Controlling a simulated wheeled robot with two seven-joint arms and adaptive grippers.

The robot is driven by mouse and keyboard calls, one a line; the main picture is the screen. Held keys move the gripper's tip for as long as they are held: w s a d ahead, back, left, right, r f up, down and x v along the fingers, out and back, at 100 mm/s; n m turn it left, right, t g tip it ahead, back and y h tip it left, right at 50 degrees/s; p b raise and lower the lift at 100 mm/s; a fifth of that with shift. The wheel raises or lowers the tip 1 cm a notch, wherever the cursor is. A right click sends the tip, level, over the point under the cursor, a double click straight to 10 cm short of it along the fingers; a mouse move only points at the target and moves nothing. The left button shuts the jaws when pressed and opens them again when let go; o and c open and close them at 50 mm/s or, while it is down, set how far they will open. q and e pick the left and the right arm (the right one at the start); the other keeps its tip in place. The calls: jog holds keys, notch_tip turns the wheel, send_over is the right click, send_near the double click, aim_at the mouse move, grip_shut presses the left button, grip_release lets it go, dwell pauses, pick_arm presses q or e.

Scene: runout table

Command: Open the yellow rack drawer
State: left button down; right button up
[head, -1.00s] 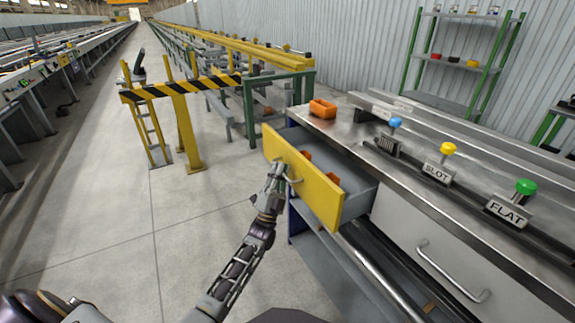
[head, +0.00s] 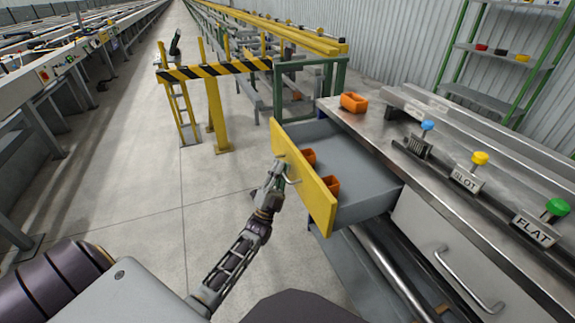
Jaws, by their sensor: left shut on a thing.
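The yellow rack drawer (head: 306,184) stands pulled well out of the workbench, its grey tray (head: 362,172) showing behind the yellow front. Two orange blocks (head: 330,186) lie in it just behind the front. My left gripper (head: 281,174) is at the outer face of the drawer front, shut on the metal handle (head: 293,177). The fingertips partly cover the handle. My right gripper is not in view.
The steel bench top (head: 385,130) carries an orange block (head: 354,102) and blue, yellow and green knobs, with SLOT and FLAT labels. A grey drawer (head: 440,255) is closed at right. A striped barrier (head: 215,70) stands behind. Floor at left is clear.

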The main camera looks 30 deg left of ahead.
pick_arm(q)
jog(key=shift+s+a+f, duration=0.1)
jog(key=shift+s, duration=0.05)
jog(key=c, duration=1.8)
grip_release()
jog(key=shift+v, duration=6)
